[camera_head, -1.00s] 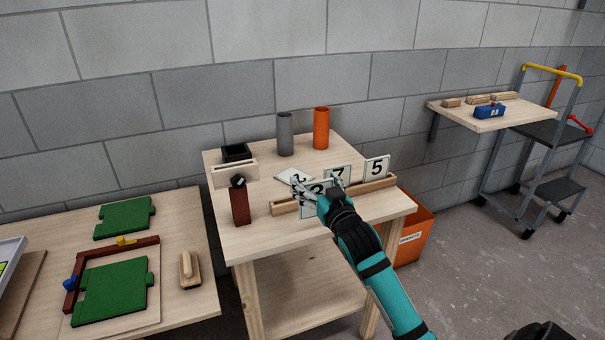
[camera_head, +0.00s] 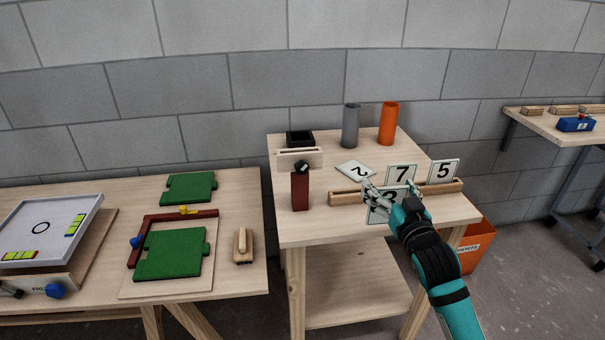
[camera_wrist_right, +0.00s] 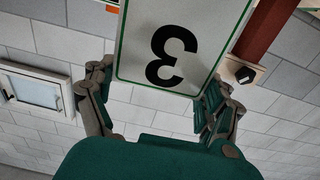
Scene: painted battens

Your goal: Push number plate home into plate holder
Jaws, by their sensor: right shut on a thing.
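My right gripper (camera_head: 385,193) is shut on a white number plate marked 3 (camera_head: 378,215). The plate is upright at the front of the wooden rail, partly hidden by the fingers; I cannot tell whether it touches the rail. In the right wrist view the plate (camera_wrist_right: 172,45) shows its 3 upside down between the fingers (camera_wrist_right: 155,100). A cream slotted holder (camera_head: 300,158) with a black knob stands on a dark red post, left of the gripper and apart from the plate. Its slot looks empty. My left gripper is out of view.
The wooden rail (camera_head: 345,199) bears plates 7 (camera_head: 401,173) and 5 (camera_head: 443,170); plate 2 (camera_head: 355,170) lies behind it. Grey (camera_head: 351,126) and orange (camera_head: 389,124) cylinders and a black box (camera_head: 300,138) stand at the back. The bench's front left is clear.

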